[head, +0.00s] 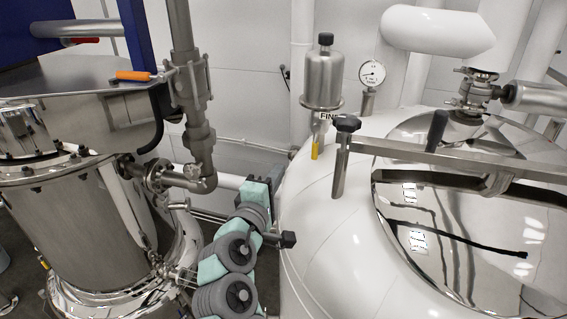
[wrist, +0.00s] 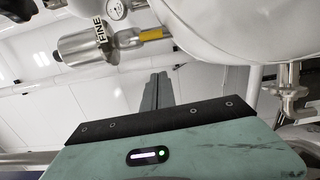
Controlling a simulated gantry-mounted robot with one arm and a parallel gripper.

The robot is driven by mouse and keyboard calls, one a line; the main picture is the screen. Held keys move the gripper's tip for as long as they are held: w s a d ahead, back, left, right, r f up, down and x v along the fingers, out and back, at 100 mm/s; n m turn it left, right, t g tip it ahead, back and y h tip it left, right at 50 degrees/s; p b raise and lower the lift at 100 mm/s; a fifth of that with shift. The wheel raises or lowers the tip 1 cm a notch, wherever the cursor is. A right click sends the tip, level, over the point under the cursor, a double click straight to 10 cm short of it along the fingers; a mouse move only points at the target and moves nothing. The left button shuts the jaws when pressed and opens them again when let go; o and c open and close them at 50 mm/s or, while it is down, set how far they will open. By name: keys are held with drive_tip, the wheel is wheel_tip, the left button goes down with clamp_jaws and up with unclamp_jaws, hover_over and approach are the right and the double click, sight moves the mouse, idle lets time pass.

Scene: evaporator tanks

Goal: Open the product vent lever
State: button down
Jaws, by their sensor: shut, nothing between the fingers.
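No label in view names the product vent lever, so I cannot tell which handle it is. A yellow-sleeved lever (head: 315,150) hangs straight down below a steel filter canister marked FINE, beside the white tank. The same yellow lever (wrist: 151,34) shows at the top of the wrist view. An orange-handled lever (head: 134,76) lies flat on a valve by the steel tank at the left of the head view. My gripper (wrist: 160,76) is shut and empty, its fingers pointing up the wrist view, below and apart from the canister and the yellow lever.
The white tank (head: 335,255) with its clamped glossy lid fills the right of the head view. The steel tank (head: 75,220) and a vertical pipe (head: 181,60) stand left of my arm. A pressure gauge (head: 372,73) sits behind the canister.

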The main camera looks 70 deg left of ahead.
drive_tip(key=shift+p+v, duration=1.3)
drive_tip(key=shift+p, duration=2.3)
